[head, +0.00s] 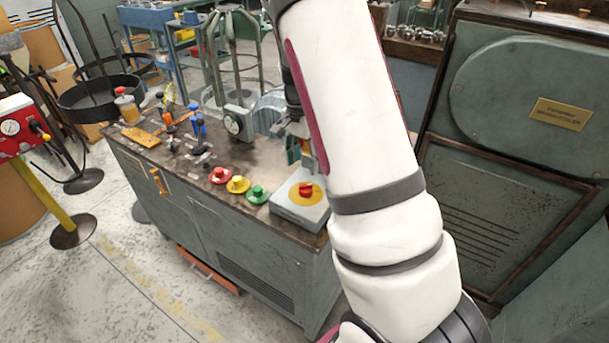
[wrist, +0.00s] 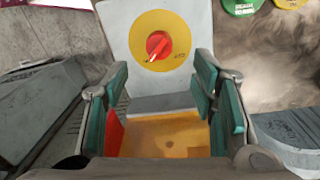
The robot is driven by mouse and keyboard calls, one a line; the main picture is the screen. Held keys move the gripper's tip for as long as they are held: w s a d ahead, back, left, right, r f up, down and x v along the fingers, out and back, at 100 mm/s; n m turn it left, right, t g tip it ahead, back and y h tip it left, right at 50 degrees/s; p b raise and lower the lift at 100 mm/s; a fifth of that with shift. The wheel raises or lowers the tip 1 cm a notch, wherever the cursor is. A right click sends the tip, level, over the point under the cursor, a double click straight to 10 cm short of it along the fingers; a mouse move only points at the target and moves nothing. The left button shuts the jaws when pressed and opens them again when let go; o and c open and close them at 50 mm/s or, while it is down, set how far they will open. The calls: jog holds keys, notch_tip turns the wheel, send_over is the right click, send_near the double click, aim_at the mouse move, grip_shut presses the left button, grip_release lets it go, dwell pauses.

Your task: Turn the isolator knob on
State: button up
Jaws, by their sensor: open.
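The isolator knob (wrist: 158,45) is red and sits on a round yellow plate on a pale grey box. It points diagonally, with small marks at its lower left and right. In the head view the red knob (head: 306,189) is on the box at the bench's near right corner, left of my arm. My gripper (wrist: 160,90) is open, with its green-padded fingers apart and nothing between them but the view of the box. The knob appears beyond the fingertips, apart from them. In the head view my gripper is mostly hidden behind my arm.
Red (head: 220,175), yellow (head: 238,184) and green (head: 258,194) buttons line the bench edge left of the box. Several small levers and a dial gauge (head: 233,125) stand behind. A large grey-green machine (head: 520,90) stands at the right.

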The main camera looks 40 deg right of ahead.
jog(key=shift+w+r, duration=0.1)
jog(key=shift+r, duration=1.7)
jog(key=s+a+r+n+t, duration=0.3)
jog(key=s+a+r+n, duration=0.6)
jog(key=a+r, duration=0.5)
jog(key=s+a+r+n+t, duration=0.1)
jog(key=s+a+n, duration=0.2)
jog(key=s, duration=0.4)
jog(key=s+a+r+n+t, duration=0.1)
jog(key=s+a+r+n, duration=0.1)
jog(key=s, duration=0.5)
jog(key=shift+s+a+n, duration=0.3)
jog(key=shift+a+n, duration=0.2)
jog(key=shift+n, duration=0.7)
